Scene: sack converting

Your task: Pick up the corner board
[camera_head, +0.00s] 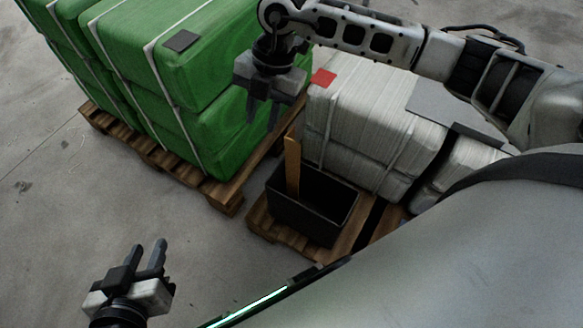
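The corner board, a narrow tan-brown strip (292,166), stands nearly upright in a black open bin (318,226), its upper part rising above the rim. Its lower end is hidden inside the bin. My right gripper (262,117) hangs above and a little left of the board's top, fingers pointing down and apart, with nothing seen between them. My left gripper (149,248) is low at the left over the floor, its two fingers spread and empty, well away from the bin.
Strapped green sacks (205,110) on a wooden pallet (160,158) stand behind and left. Wrapped white sacks (375,115) with a red patch (323,78) stand right behind the bin. The bin sits on another pallet (265,222). Concrete floor is free at left.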

